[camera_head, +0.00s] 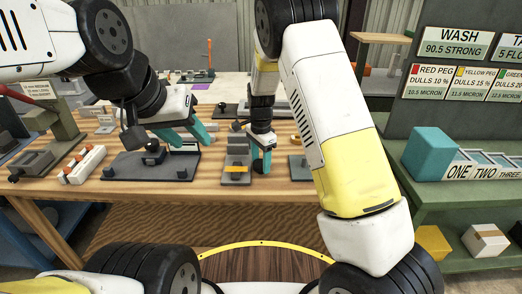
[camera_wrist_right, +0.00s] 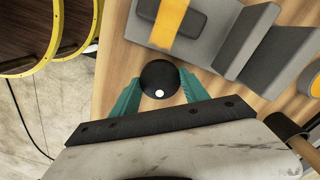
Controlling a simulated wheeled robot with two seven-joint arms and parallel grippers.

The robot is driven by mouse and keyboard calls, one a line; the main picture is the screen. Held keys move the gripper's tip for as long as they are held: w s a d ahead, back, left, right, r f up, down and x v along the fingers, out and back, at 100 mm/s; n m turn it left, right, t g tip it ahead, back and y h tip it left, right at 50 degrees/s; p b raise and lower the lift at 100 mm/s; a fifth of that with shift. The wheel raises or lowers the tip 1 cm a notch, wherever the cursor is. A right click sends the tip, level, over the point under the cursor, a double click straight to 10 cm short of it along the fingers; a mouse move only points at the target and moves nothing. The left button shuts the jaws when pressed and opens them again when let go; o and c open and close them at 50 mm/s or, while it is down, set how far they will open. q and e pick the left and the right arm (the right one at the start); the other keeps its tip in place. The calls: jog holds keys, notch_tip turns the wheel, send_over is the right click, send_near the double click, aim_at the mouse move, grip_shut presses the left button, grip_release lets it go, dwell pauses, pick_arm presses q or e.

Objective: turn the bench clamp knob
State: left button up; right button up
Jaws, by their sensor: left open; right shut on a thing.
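The bench clamp (camera_head: 236,163) is a grey block with a yellow bar across it, near the front edge of the wooden bench. In the right wrist view its grey body (camera_wrist_right: 232,40) lies beyond the fingers. The knob (camera_wrist_right: 160,79) is a round black ball with a white dot. My right gripper (camera_head: 262,160) is shut on the knob, with one teal finger on each side of it in the right wrist view (camera_wrist_right: 159,92). My left gripper (camera_head: 188,134) is open, with teal fingers, above a dark plate (camera_head: 150,169) with a black knob on it.
A white block with orange tops (camera_head: 83,166) stands at the bench's left. A green shelf (camera_head: 480,190) on the right carries a teal box (camera_head: 431,153). The wooden bench (camera_head: 210,193) has a narrow clear strip along its front edge.

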jog(key=m, duration=0.7)
jog(key=shift+w, duration=0.1)
jog(key=m, duration=0.6)
jog(key=shift+m, duration=0.4)
jog(key=m, duration=1.2)
jog(key=shift+m, duration=0.3)
jog(key=o, duration=1.4)
